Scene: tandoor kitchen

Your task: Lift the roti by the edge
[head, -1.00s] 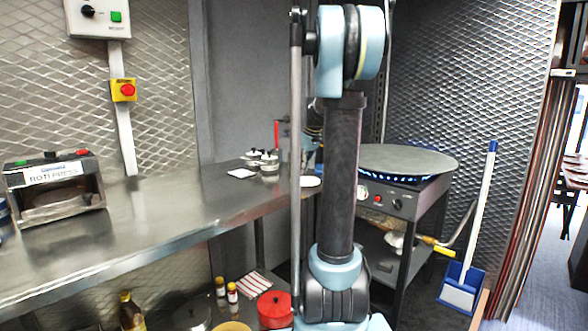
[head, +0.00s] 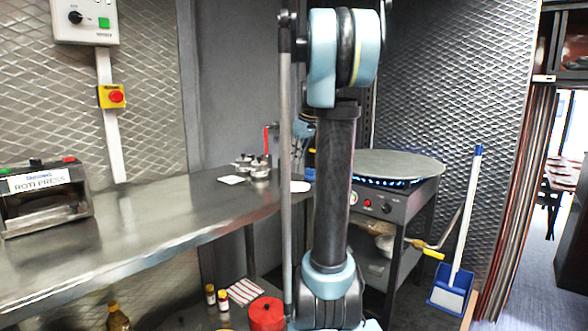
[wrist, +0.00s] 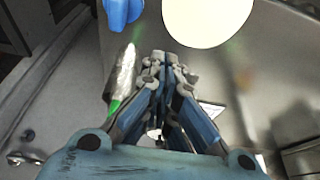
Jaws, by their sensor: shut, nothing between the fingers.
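The roti (wrist: 208,20) is a pale, flat round disc lying on the steel counter at the top of the wrist view, its upper part cut off. In the head view a white disc that looks like the roti (head: 300,186) lies at the counter's far right end, partly behind my arm. My gripper (wrist: 160,62) is shut and empty. Its fingertips are just below and left of the roti's near edge in the wrist view, apart from it in the picture; their height above the counter is unclear. The arm mostly hides the gripper in the head view.
A silver piece with a green end (wrist: 122,78) and a blue object (wrist: 120,12) are left of the fingers. Small pots (head: 258,170) and a white square (head: 231,180) are on the counter. A round griddle (head: 395,163) over blue flames stands right of the arm.

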